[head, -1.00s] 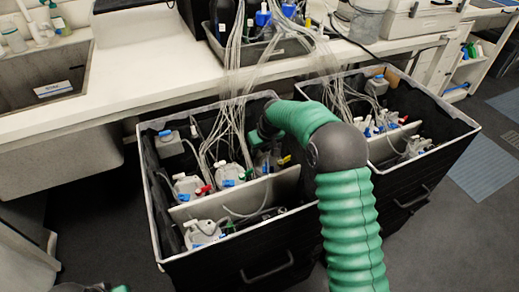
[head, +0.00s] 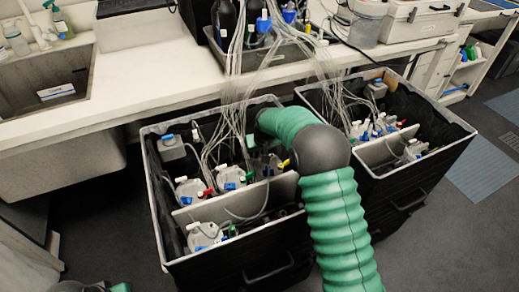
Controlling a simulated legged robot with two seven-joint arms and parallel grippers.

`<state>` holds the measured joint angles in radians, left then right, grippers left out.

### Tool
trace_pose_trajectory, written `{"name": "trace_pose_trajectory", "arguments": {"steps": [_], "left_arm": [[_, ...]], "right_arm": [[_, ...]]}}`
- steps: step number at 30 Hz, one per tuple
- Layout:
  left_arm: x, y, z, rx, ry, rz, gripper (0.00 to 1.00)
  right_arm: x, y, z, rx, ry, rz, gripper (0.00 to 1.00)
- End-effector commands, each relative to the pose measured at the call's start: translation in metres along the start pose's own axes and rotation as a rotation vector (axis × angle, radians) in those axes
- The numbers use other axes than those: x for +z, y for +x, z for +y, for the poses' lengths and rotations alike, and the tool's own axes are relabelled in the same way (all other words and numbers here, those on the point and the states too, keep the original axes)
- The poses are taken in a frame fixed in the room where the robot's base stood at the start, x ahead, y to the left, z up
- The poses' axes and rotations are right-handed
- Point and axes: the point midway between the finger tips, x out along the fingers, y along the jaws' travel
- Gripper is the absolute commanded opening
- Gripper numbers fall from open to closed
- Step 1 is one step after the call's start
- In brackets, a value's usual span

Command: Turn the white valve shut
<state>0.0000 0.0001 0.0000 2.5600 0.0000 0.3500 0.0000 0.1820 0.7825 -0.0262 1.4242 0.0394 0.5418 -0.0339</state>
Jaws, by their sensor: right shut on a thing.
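My right arm, in green sleeves, reaches from the bottom right into the left black bin (head: 150,200). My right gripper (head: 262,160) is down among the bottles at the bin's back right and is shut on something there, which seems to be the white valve. The arm and its dark joint hide most of the jaws and the valve, so its turn angle cannot be told. Other bottles with white, blue and red fittings (head: 190,188) stand to its left. My left gripper is out of view; only a bit of my left arm shows at the bottom left.
Clear tubes (head: 236,110) run from the bench tray (head: 275,52) down into both bins, close to my right arm. A white divider (head: 232,203) crosses the left bin. A second bin (head: 440,160) stands at the right. A sink (head: 45,75) is at the left.

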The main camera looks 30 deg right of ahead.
Motion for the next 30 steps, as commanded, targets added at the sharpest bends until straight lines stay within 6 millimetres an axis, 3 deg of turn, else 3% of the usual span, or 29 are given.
{"name": "trace_pose_trajectory", "arguments": {"steps": [3,15,30], "left_arm": [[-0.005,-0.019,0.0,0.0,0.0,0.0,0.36],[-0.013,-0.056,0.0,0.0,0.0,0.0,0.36],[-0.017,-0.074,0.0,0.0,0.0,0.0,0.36]], "right_arm": [[-0.002,-0.006,-0.001,0.04,0.089,-0.001,0.0],[-0.002,-0.004,-0.002,0.186,0.438,0.001,0.0],[-0.002,0.0,-0.002,0.365,0.878,0.004,0.0]]}}
